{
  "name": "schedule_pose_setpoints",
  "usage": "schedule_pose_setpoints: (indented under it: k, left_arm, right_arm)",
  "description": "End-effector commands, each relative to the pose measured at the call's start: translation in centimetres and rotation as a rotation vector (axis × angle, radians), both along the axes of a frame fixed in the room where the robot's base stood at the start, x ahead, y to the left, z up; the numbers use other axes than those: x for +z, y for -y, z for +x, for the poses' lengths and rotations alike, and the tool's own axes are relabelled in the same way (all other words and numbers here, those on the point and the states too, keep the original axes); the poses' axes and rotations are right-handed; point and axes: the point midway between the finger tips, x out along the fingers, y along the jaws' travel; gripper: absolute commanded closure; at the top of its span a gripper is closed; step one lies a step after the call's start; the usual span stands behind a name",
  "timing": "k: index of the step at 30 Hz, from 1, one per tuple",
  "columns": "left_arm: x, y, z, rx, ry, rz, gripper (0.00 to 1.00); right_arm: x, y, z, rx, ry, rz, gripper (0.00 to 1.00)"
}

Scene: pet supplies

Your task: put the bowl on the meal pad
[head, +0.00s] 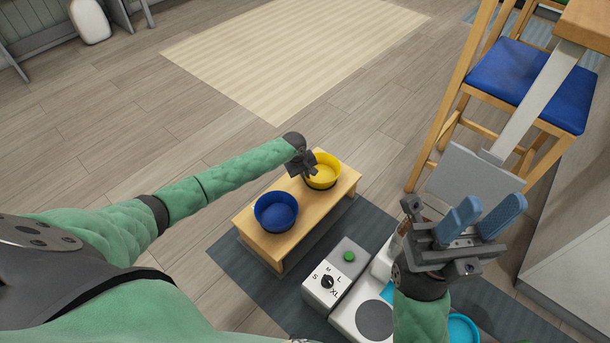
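A yellow bowl (326,172) and a blue bowl (276,213) stand upright on a low wooden bench (245,232). My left gripper (306,172) is at the left rim of the yellow bowl; its fingers are small and dark, and I cannot tell whether they are closed on the rim. My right gripper (482,216) is empty and open, its blue finger pads apart, in the air to the right of the bench. A light blue round dish (463,329) shows partly at the bottom edge, behind my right arm. I cannot tell which surface is the meal pad.
A white device (322,290) with a size dial, a green button and a round grey pad (375,321) stands in front of the bench. A dark grey mat (232,262) lies under them. A stool with a blue seat (530,84) stands at right. Floor behind the bench is clear.

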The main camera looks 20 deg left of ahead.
Motion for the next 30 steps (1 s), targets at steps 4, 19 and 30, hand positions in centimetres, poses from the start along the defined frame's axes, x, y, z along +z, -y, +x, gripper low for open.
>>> schedule_pose_setpoints:
  k: [4,19,30]
  left_arm:
    - [-0.2,0.0,0.0,0.0,0.0,0.0,0.82]
    - [1.2,-0.1,-0.1,0.001,0.001,-0.001,0.74]
    - [7.9,-1.1,-1.3,-0.001,0.001,-0.001,0.74]
  right_arm:
    - [-0.1,0.2,0.0,-0.008,-0.003,-0.002,0.64]
    - [0.1,0.1,0.0,-0.004,-0.006,-0.008,0.64]
    - [1.2,0.7,-0.3,-0.053,-0.014,-0.026,0.64]
